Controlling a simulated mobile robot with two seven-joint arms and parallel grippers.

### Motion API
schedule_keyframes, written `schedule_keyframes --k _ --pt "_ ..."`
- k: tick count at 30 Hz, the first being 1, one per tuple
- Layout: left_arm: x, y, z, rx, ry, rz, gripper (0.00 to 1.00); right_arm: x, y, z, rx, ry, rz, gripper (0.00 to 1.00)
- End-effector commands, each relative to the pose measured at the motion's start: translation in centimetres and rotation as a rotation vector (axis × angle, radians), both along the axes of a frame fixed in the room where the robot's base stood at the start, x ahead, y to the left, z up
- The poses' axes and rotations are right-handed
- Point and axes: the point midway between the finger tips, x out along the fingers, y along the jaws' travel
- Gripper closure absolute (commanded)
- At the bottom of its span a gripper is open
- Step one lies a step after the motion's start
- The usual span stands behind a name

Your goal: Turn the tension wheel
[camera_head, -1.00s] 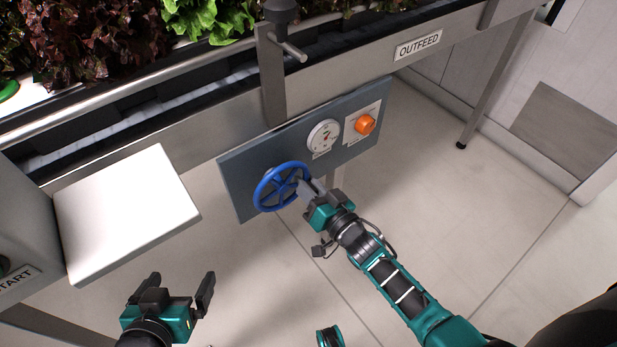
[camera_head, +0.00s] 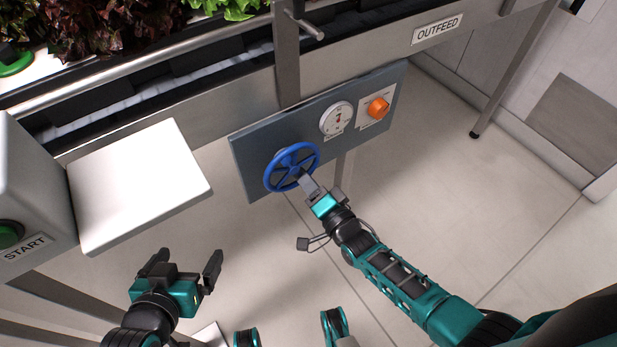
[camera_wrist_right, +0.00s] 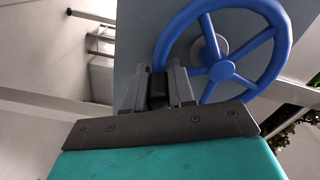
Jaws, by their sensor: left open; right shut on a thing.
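The blue spoked tension wheel (camera_head: 291,167) is mounted on a grey panel (camera_head: 247,172) under the conveyor. My right gripper (camera_head: 305,180) is shut on the wheel's lower right rim. In the right wrist view the wheel (camera_wrist_right: 223,70) fills the upper right, and the right gripper's fingers (camera_wrist_right: 160,88) close on its near left rim; the gripped bit of rim is hidden between them. A white round dial (camera_head: 336,118) sits on the panel to the right of the wheel. My left gripper (camera_head: 184,262) is open and empty at the lower left, well apart from the wheel.
An orange knob (camera_head: 378,107) is on the panel's right end. A white shelf (camera_head: 139,185) juts out at left beside a box with a green START button (camera_head: 9,235). Lettuce (camera_head: 110,25) stands on the conveyor above. The floor right of the panel is clear.

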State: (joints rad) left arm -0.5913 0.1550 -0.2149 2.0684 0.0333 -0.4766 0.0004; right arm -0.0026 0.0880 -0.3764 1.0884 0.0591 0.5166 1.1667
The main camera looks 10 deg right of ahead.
Motion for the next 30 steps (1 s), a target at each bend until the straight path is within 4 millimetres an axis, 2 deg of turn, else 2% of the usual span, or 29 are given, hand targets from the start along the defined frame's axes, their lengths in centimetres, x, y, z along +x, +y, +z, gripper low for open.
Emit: schedule_keyframes --k 15,16,18,23,30 --pt "-0.07 -0.20 -0.05 -0.009 0.003 0.006 0.02 -0.01 -0.19 -0.19 0.016 0.010 -0.005 1.00" --pt "-0.07 -0.20 -0.05 -0.009 0.003 0.006 0.02 -0.01 -0.19 -0.19 0.016 0.010 -0.005 0.73" --pt "-0.07 -0.20 -0.06 -0.009 0.003 0.006 0.02 -0.02 -0.17 -0.19 0.015 0.010 -0.004 0.67" --pt "-0.08 -0.18 -0.06 -0.008 0.003 0.006 0.02 -0.04 -0.06 -0.14 0.015 0.009 -0.003 0.52" --pt "-0.11 -0.03 -0.08 -0.001 0.003 0.001 0.02 -0.12 0.01 -0.09 0.015 0.008 -0.001 0.52"
